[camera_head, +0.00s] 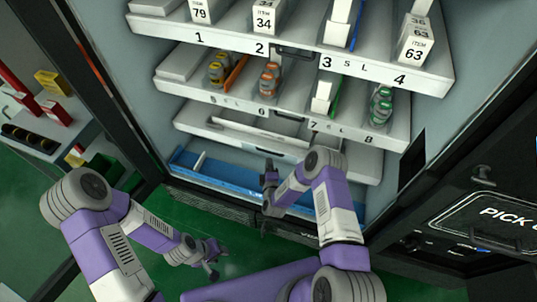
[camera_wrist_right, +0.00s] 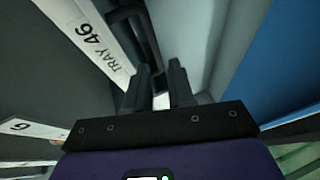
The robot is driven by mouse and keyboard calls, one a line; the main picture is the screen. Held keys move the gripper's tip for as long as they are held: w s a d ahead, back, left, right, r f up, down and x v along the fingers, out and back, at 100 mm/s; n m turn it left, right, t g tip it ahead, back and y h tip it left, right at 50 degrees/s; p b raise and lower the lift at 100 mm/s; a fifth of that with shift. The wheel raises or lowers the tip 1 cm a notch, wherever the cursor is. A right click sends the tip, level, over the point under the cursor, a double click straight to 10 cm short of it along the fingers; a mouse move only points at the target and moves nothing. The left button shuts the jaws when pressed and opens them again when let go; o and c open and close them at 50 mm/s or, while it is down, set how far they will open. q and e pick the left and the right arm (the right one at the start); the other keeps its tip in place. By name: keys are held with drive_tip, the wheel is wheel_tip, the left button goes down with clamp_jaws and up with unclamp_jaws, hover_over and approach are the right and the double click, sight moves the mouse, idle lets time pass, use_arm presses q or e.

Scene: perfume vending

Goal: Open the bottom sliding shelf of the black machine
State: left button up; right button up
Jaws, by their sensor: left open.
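The black machine (camera_head: 113,100) stands open with white shelves inside. A low white shelf (camera_head: 270,141) has no goods visible on it. Below it is the lowest level, with a blue front strip (camera_head: 215,184); my right arm hides part of its right side. My right gripper (camera_head: 268,184) is in front of these low levels. In the right wrist view its two dark fingers (camera_wrist_right: 160,75) stand apart, with a pale surface showing between them. A white strip marked TRAY 46 (camera_wrist_right: 100,45) is left of them. My left gripper (camera_head: 212,262) is open and empty, low over the green floor.
Upper shelves hold numbered white boxes (camera_head: 265,18) and small orange and green items (camera_head: 380,105). The black door with a pick-up panel (camera_head: 490,215) is at the right. A side rack with boxes (camera_head: 50,82) is at the left. Green floor (camera_head: 40,240) is clear at lower left.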

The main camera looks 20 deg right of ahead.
sight(268, 152)
drive_tip(key=shift+n, duration=0.3)
drive_tip(key=b+x, duration=0.1)
drive_tip(key=x, duration=0.3)
drive_tip(key=b+x, duration=0.2)
drive_tip(key=x, duration=0.2)
drive_tip(key=shift+d+r, duration=0.25)
drive_tip(key=shift+c, duration=0.3)
clamp_jaws()
